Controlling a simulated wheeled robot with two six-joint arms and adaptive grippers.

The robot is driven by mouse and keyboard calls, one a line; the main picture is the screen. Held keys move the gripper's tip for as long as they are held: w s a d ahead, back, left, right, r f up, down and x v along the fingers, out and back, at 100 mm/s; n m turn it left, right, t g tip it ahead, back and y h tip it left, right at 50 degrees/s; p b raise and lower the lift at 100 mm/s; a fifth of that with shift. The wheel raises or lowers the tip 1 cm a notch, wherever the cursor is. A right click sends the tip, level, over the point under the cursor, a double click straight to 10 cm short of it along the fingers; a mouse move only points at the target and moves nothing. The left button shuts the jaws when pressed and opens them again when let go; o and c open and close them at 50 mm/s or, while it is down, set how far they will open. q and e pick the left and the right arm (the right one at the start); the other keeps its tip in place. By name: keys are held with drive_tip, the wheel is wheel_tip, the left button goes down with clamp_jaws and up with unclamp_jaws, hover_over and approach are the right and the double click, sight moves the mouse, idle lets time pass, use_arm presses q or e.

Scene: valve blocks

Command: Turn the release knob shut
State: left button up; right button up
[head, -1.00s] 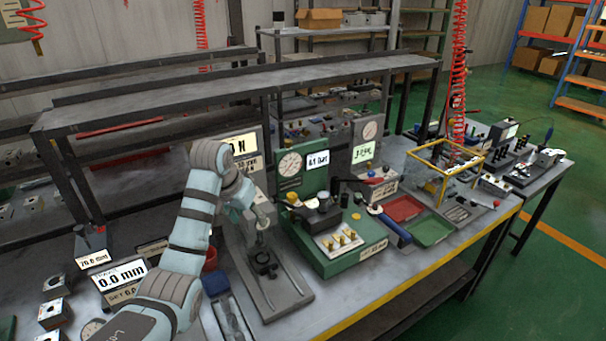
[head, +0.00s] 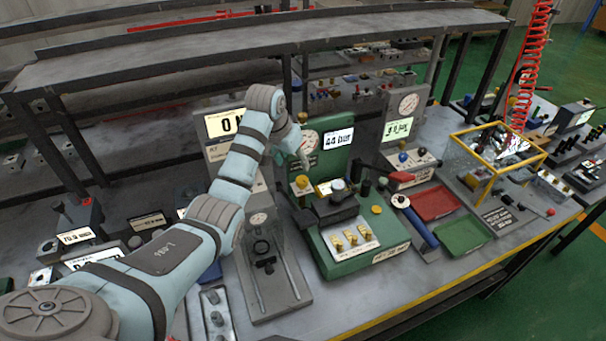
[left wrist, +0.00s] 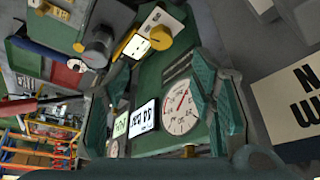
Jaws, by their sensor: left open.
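The green test stand (head: 345,262) stands on the bench with a round dial (head: 306,141) and a lit display (head: 338,139) that seems to read 44 bar. A yellow knob (head: 302,182) sits at its left; another yellow knob (head: 377,209) sits at its right. I cannot tell which is the release knob. My left gripper (head: 304,153) is in front of the dial, above the left yellow knob. In the left wrist view its fingers (left wrist: 165,105) are apart and empty, and a yellow knob (left wrist: 160,38) shows beyond them. My right gripper is not in view.
A grey stand (head: 272,285) is left of the green one. A shelf (head: 300,50) runs behind. A yellow frame (head: 492,150) stands farther right.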

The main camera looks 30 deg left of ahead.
use_arm(q)
approach(302, 178)
drive_tip(key=f, duration=0.2)
drive_tip(key=b+x, duration=0.1)
drive_tip(key=x, duration=0.2)
drive_tip(key=w+b+x, duration=0.1)
drive_tip(key=x, duration=0.2)
drive_tip(key=shift+w+d, duration=0.1)
drive_tip(key=shift+w, duration=0.05)
drive_tip(key=shift+f, duration=0.25)
drive_tip(key=shift+s+r, duration=0.15)
drive_tip(key=shift+s, duration=0.1)
drive_tip(key=shift+w, duration=0.15)
drive_tip(key=c, duration=1.1)
drive_tip(key=n+p, duration=0.1)
drive_tip(key=p, duration=0.1)
drive_tip(key=shift+d+r+n+y+p, duration=0.15)
drive_tip(key=shift+r+n+y+p, duration=0.15)
drive_tip(key=shift+n+y+p, duration=0.1)
drive_tip(key=shift+f+n+y, duration=0.15)
drive_tip(key=shift+n+y, duration=0.15)
drive_tip(key=shift+n, duration=0.4)
drive_tip(key=shift+f+n+y, duration=0.25)
drive_tip(key=shift+n+y, duration=0.05)
drive_tip(key=shift+n, duration=0.5)
drive_tip(key=o, duration=1.1)
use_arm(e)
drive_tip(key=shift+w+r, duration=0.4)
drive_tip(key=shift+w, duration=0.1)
